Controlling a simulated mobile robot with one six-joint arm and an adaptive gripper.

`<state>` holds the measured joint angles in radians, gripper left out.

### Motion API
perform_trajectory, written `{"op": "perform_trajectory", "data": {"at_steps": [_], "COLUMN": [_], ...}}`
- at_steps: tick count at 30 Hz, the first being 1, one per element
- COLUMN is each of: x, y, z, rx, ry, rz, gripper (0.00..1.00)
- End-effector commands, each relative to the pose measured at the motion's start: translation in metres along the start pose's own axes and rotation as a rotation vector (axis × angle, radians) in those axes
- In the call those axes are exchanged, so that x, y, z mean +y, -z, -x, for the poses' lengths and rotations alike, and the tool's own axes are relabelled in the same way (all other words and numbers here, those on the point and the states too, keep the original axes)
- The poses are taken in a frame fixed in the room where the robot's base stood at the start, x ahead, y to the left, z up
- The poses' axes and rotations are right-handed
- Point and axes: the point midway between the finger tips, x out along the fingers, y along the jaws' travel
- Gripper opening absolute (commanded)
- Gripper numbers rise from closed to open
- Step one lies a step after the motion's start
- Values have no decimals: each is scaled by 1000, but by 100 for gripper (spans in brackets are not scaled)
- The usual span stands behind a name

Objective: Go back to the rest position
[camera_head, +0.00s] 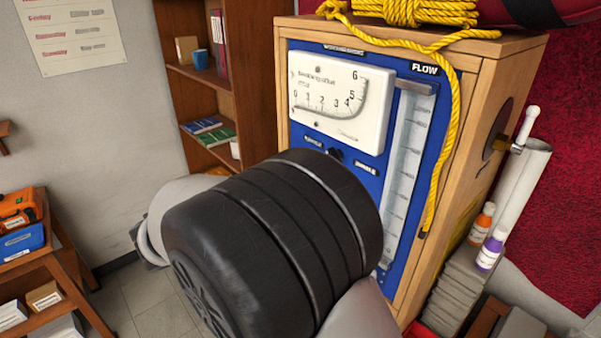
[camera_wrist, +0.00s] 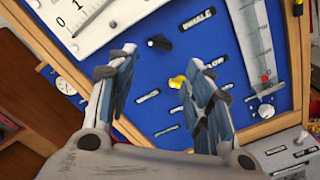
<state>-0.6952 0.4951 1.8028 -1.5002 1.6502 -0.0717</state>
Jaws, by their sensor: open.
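My gripper (camera_wrist: 162,100) shows in the wrist view with its two fingers spread apart and nothing between them. It faces the blue panel (camera_wrist: 215,45) of the regulator testbench. A black knob (camera_wrist: 159,42) and a yellow knob (camera_wrist: 178,82) sit on the panel beyond the fingertips. I cannot tell whether a finger touches the panel. In the head view my dark arm joint covers the lower part of the testbench (camera_head: 470,150) and hides my gripper. The white gauge (camera_head: 340,100) and the flow tube (camera_head: 408,150) show above and beside the arm.
Yellow rope (camera_head: 445,140) hangs down the testbench front from its top. Orange and purple bottles (camera_head: 489,250) stand at its right side. A wooden bookshelf (camera_head: 180,85) stands behind at the left. A low shelf (camera_head: 50,265) with tools is at the far left, with open floor (camera_head: 165,318) beside it.

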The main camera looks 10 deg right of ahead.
Motion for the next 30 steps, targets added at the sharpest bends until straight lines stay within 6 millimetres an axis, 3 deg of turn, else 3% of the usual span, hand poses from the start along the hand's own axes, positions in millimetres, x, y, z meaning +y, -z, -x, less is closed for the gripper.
{"op": "perform_trajectory", "data": {"at_steps": [11, 14, 17, 22, 26, 30], "x": [-1, -13, -44, -132, -198, -257], "y": [-1, -9, -28, -68, -89, -100], "z": [2, -8, -27, -50, -42, -17], "rx": [1, 7, 31, 102, 167, 235], "ry": [5, 55, 180, 501, 737, 965], "rz": [-1, -15, -56, -203, -361, -573], "gripper": [47, 47, 47, 47, 47, 47]}}
